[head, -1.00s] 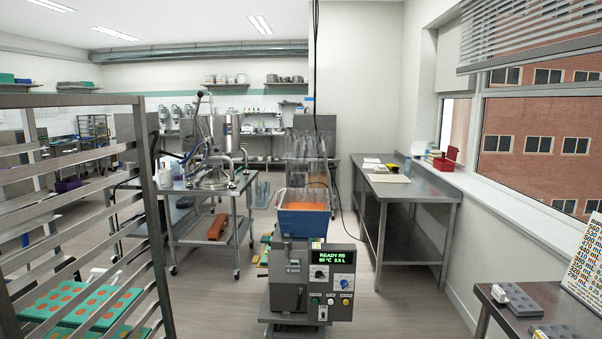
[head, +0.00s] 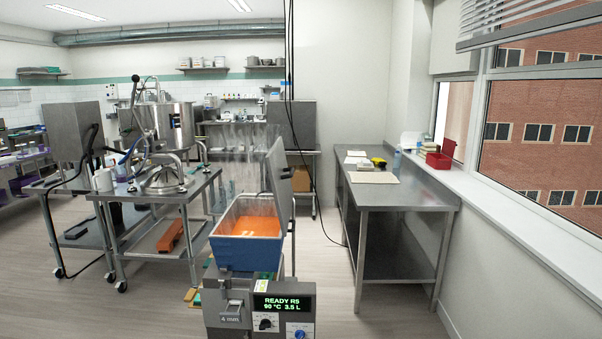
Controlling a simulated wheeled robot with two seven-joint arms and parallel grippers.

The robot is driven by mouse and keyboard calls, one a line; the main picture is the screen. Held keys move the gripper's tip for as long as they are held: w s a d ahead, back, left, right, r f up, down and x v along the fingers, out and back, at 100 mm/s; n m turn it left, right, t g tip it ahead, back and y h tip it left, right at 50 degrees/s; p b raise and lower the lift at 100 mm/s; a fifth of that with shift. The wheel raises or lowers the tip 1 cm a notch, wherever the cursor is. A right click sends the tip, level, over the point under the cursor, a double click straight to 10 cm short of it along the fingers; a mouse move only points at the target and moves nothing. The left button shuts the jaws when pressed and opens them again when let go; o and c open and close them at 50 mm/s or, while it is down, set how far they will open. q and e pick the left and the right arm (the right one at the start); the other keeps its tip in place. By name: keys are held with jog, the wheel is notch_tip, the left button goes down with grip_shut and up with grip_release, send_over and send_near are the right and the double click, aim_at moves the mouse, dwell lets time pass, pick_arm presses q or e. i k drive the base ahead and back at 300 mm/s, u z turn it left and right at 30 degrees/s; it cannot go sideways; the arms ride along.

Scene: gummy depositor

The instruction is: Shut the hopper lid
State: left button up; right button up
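The hopper (head: 236,254) is a blue-sided box with a pale rim on top of the grey depositor (head: 230,303). Orange liquid (head: 250,226) shows inside it, with faint steam above. The hopper lid (head: 279,187) is a grey panel standing open, upright and slightly tilted, along the hopper's right side. Neither of my grippers shows in the head view.
A steel table (head: 405,192) with papers and small items stands at the right, below the window. Open floor (head: 335,290) lies between the depositor and the steel table.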

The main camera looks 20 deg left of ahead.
aim_at(283, 198)
jog(key=i, duration=1.15)
jog(key=u, duration=1.25)
